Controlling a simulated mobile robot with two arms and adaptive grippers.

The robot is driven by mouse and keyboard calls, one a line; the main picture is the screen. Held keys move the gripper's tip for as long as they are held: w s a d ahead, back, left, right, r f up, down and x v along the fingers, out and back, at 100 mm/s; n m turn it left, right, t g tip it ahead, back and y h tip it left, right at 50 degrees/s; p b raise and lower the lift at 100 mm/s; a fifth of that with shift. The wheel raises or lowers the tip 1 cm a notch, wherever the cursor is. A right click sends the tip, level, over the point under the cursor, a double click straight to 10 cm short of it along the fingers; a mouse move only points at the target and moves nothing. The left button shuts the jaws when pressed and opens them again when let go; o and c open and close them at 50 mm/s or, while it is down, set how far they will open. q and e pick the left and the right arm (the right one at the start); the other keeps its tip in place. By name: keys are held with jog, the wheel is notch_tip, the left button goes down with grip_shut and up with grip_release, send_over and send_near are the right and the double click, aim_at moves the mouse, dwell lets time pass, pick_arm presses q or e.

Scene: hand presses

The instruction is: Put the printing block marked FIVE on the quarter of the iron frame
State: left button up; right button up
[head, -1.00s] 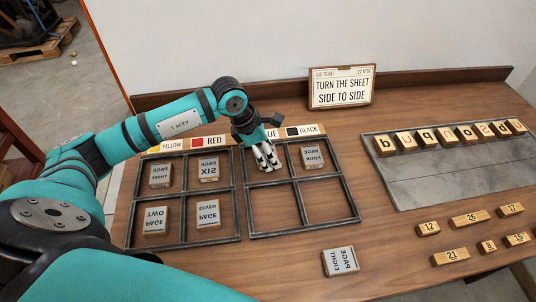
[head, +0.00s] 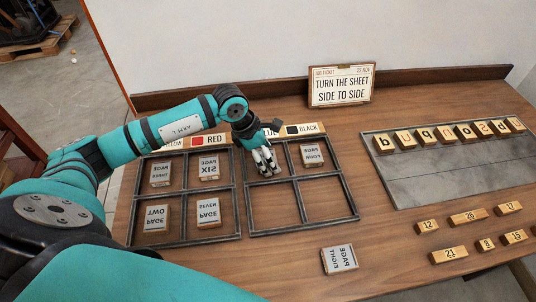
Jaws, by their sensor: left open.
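Two dark iron frames, each split into quarters, lie side by side on the wooden bench. My left gripper (head: 264,168) is open over the upper left quarter of the right frame (head: 297,178). Its fingers hide much of that quarter, and I cannot tell whether a block lies under them. I can read FIVE on no visible block. A block that seems marked FOUR (head: 312,155) lies in the upper right quarter of the right frame. Both lower quarters are empty. A block, seemingly marked EIGHT (head: 339,259), lies outside the frames, in front. My right gripper is not in view.
The left frame (head: 187,193) holds mirrored blocks THREE, SIX (head: 208,169), TWO and SEVEN (head: 208,212). A colour strip runs behind the frames. A job ticket (head: 341,86) stands at the back. A grey tray (head: 440,178) with letter blocks and several loose number blocks are at right.

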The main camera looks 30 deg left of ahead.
pick_arm(q)
jog(key=b+v, duration=0.1)
jog(key=v, duration=1)
jog(key=shift+a+r+b, duration=0.15)
jog(key=shift+r+b, duration=0.15)
jog(key=shift+b, duration=0.05)
